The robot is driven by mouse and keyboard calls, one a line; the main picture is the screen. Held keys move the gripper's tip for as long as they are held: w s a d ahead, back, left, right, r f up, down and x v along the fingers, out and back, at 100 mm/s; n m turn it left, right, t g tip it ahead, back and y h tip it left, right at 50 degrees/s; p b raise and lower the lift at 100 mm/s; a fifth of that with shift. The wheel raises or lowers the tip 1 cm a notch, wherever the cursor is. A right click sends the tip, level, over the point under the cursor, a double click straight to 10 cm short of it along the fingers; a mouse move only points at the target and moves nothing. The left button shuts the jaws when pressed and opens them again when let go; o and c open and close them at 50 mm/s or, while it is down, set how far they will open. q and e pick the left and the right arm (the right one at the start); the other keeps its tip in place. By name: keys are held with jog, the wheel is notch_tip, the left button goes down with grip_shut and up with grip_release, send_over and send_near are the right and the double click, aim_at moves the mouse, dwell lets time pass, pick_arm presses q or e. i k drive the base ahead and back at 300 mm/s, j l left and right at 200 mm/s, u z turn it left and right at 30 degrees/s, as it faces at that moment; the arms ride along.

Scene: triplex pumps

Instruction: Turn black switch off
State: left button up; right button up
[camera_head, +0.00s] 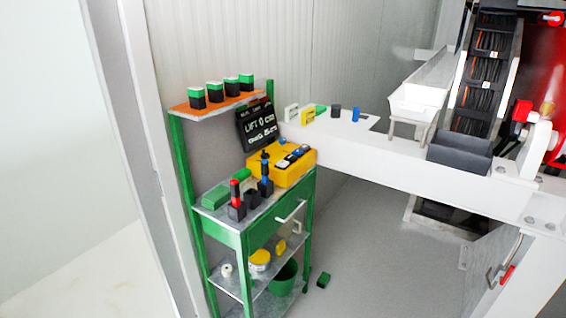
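No part is clearly recognisable as the black switch at this size. A yellow box (296,177) stands on the green cart's worktop, with small dark, blue and white parts on its top that are too small to make out. A black panel (258,124) with white lettering stands tilted behind the box. Neither of my grippers is in view.
The green cart (226,237) holds red-handled (236,194) and blue-handled tools (265,176). Several green-topped black containers stand on its orange shelf (182,106). A white beam (395,162) runs right, carrying a dark bin (459,153). A small green block (323,280) lies on the floor.

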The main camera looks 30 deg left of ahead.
aim_at(264, 154)
jog(key=i, duration=0.7)
jog(key=i+u, duration=0.1)
jog(key=u, duration=0.65)
jog(key=i+l+u, duration=0.1)
jog(key=u, duration=0.25)
